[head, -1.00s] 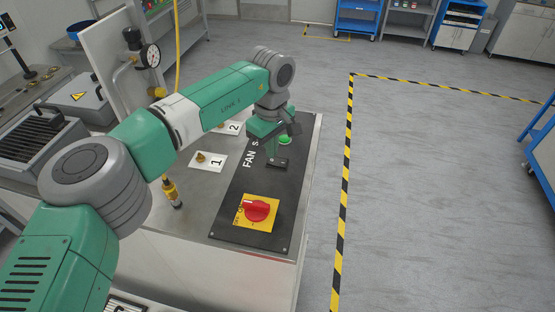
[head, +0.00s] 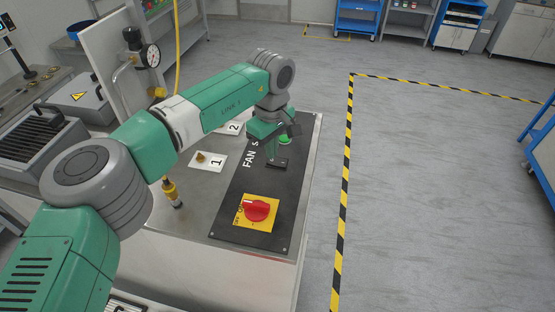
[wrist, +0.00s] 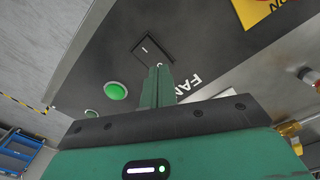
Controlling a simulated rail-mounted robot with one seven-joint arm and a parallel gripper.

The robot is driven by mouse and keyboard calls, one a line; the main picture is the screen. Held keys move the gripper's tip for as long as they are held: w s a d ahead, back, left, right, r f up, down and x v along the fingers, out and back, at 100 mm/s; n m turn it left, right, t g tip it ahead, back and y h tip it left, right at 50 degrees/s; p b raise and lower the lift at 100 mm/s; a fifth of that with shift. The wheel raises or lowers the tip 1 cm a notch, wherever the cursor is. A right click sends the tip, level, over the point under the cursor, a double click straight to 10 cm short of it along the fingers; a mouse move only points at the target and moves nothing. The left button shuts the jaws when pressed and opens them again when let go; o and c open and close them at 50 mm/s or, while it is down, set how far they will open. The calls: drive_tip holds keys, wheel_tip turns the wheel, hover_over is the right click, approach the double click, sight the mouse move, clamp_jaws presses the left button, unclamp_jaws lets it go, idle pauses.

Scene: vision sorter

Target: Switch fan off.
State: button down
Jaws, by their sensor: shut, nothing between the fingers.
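A black rocker switch (head: 281,163) sits on the dark panel (head: 236,200) beside the white FAN lettering. It also shows in the wrist view (wrist: 150,46), with a small white line mark on it. My gripper (head: 270,156) is shut and empty, pointing down at the rocker. In the wrist view, its closed fingertips (wrist: 158,67) overlap the rocker's near edge. I cannot tell whether they touch it. The fingers hide part of the rocker.
A green button (wrist: 115,91) is close to the fingers. Numbered plates with small brass parts lie to the left. Open floor (head: 430,190) is on the right.

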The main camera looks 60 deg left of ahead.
drive_tip(key=shift+f, duration=0.75)
wheel_tip(320, 180, up, 7)
drive_tip(key=p, duration=0.7)
drive_tip(key=shift+r, duration=0.1)
idle(0.5)
